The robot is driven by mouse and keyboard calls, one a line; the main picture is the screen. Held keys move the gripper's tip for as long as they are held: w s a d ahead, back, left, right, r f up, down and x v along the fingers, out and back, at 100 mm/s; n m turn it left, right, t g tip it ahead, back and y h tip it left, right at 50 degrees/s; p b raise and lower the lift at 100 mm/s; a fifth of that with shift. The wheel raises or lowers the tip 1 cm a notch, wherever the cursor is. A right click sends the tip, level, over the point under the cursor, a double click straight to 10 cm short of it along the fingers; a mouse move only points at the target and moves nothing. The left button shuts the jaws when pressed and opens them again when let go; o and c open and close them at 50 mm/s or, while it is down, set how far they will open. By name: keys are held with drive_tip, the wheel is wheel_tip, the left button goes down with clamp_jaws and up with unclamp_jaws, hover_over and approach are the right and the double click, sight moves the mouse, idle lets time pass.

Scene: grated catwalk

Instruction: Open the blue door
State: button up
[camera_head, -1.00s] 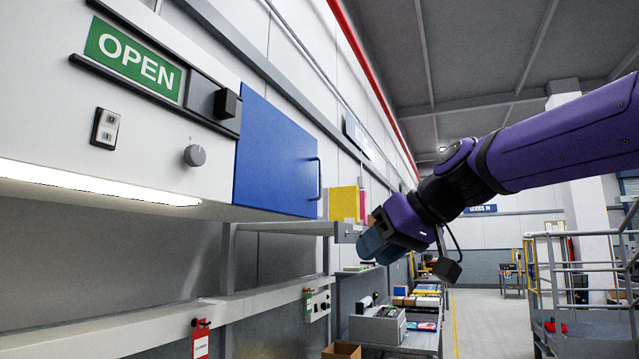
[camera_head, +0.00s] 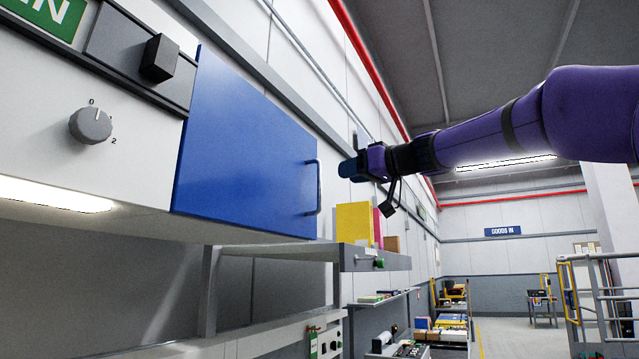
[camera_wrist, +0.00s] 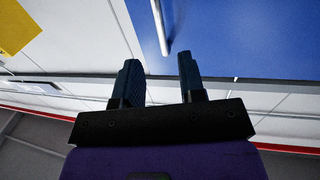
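The blue door (camera_head: 240,150) is a flat panel on the white wall cabinet and looks shut in the head view. Its vertical blue bar handle (camera_head: 319,188) is near the door's right edge. My gripper (camera_head: 347,169) is to the right of the handle and a little above its middle, apart from it. In the wrist view the blue door (camera_wrist: 240,35) fills the upper right. A pale bar, which looks like the handle (camera_wrist: 160,28), runs down ahead of the gap between my fingers. My gripper (camera_wrist: 158,75) is open there, with nothing between its two fingers.
A shelf (camera_head: 375,262) with a yellow box (camera_head: 353,223) stands below and right of the door. A dial (camera_head: 90,125) and a black sliding knob (camera_head: 159,58) are on the cabinet left of the door. Open floor lies further right, beside railings (camera_head: 600,290).

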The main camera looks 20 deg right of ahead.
hover_over(319, 207)
drive_tip(key=shift+w, duration=0.35)
drive_tip(key=shift+c, duration=0.2)
clamp_jaws()
